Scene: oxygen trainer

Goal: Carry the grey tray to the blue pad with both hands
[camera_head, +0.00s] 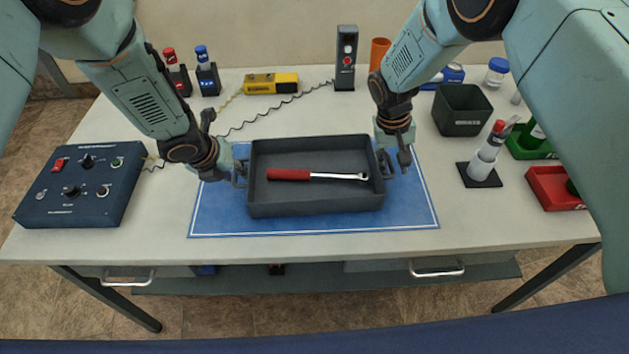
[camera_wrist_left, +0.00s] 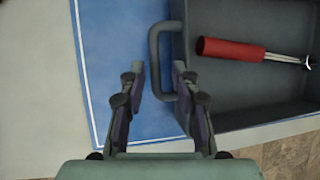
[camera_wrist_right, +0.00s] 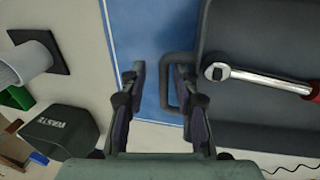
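The grey tray (camera_head: 315,208) sits on the blue pad (camera_head: 415,210), with pad showing on its left, right and front. A ratchet wrench with a red handle (camera_head: 288,174) lies inside the tray. My left gripper (camera_head: 232,174) is at the tray's left handle; in the left wrist view its fingers (camera_wrist_left: 155,80) are open and apart, with the handle (camera_wrist_left: 153,55) near the right finger. My right gripper (camera_head: 397,165) is by the right handle; in the right wrist view its fingers (camera_wrist_right: 158,80) are open, with the handle (camera_wrist_right: 167,85) between or just beyond them. Neither gripper clamps a handle.
A dark control box (camera_head: 82,185) stands at the left. A yellow meter (camera_head: 271,83) and a black post (camera_head: 346,58) stand behind the tray. A dark waste bin (camera_head: 462,110), a tube holder (camera_head: 480,175) and red (camera_head: 552,188) and green bins are at the right.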

